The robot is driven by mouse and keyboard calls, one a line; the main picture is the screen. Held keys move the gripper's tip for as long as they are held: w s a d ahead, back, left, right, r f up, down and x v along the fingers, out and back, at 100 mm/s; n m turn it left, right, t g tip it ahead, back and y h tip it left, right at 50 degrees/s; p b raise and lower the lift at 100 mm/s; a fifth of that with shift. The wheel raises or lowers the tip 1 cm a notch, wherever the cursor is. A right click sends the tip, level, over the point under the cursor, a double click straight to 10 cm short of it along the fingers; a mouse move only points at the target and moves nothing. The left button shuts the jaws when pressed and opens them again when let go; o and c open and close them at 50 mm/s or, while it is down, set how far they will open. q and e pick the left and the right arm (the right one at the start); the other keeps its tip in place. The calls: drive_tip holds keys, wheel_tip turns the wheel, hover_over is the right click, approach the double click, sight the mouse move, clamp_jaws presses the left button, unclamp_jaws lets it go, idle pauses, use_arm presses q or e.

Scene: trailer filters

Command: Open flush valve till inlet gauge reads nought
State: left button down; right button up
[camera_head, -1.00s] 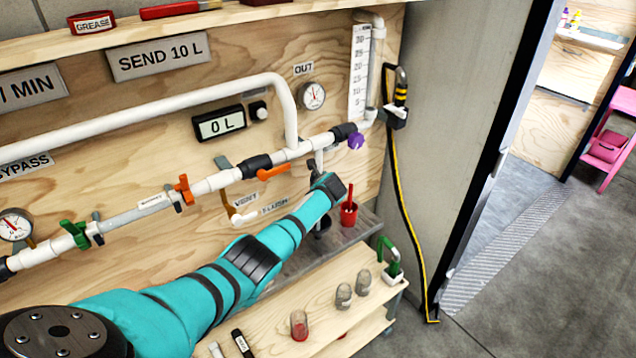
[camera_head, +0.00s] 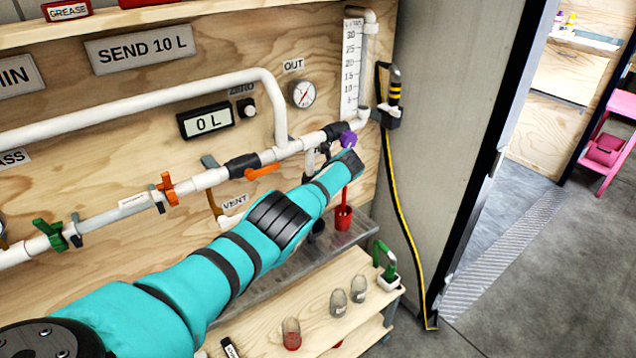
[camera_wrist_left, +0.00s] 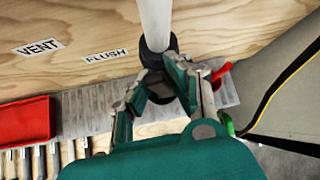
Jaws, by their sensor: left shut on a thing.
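My left gripper (camera_wrist_left: 170,78) has its fingers around a dark round fitting (camera_wrist_left: 158,48) at the lower end of a white pipe (camera_wrist_left: 155,18), beside the FLUSH label (camera_wrist_left: 106,55) in the left wrist view. I take this fitting to be the flush valve's; its handle position cannot be made out. In the head view my teal arm reaches up to the right and hides the gripper's grip and the FLUSH label. The inlet gauge is almost wholly cut off at the left edge of the head view, so its reading cannot be seen. My right gripper is not in view.
The OUT gauge (camera_head: 302,93) and a 0 L display (camera_head: 206,122) are on the plywood panel. A purple knob (camera_head: 348,139) is close to my arm's end. A yellow-black hose (camera_head: 397,200) hangs right.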

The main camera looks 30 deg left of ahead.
use_arm(q)
drive_tip(key=shift+s+f, duration=0.2)
drive_tip(key=shift+f, duration=0.15)
drive_tip(key=c, duration=1.5)
unclamp_jaws()
drive_tip(key=shift+c, duration=0.2)
drive_tip(key=o, duration=0.3)
drive_tip(key=shift+r, duration=0.1)
drive_tip(key=shift+w+r, duration=0.1)
drive_tip(key=shift+d+r, duration=0.1)
drive_tip(key=v, duration=1.1)
drive_tip(key=shift+s+d+r, duration=0.2)
drive_tip(key=shift+s+d, duration=0.05)
drive_tip(key=shift+s, duration=0.05)
